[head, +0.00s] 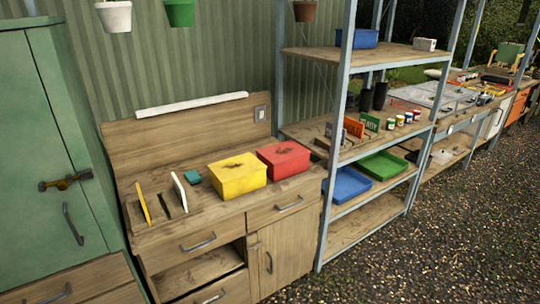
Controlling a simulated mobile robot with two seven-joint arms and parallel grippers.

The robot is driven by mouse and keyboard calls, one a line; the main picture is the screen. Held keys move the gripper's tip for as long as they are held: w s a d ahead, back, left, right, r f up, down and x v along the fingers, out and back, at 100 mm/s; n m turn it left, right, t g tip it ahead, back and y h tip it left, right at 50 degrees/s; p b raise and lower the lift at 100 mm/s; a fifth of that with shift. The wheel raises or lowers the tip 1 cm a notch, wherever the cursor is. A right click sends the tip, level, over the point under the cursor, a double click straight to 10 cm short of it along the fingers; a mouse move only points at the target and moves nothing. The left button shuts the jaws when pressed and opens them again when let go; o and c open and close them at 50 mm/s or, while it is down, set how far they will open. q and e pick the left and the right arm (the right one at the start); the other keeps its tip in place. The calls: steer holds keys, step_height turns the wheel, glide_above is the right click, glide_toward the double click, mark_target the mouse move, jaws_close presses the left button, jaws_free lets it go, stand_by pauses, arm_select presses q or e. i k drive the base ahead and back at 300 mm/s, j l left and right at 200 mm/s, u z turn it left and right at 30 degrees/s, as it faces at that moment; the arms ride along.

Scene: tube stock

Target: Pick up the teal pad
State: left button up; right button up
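Neither of my grippers shows in the head view.
The yellow box (238,178) and red box (284,160) stand right of the pad. A white panel (179,193), dark strip (166,205) and yellow panel (143,203) stand left. A metal shelf post (336,130) rises at right. Gravel ground (440,240) is clear.

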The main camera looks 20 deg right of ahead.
mark_target(192, 177)
steer(key=u, duration=0.35)
steer(key=i+l+u, duration=0.25)
steer(key=u, duration=0.2)
steer(key=i+l+u, duration=0.15)
steer(key=l+u, duration=0.35)
steer(key=i+l+u, duration=0.1)
steer(key=l, duration=0.4)
steer(key=i+l+u, duration=0.15)
steer(key=l, duration=0.4)
steer(key=k, duration=0.05)
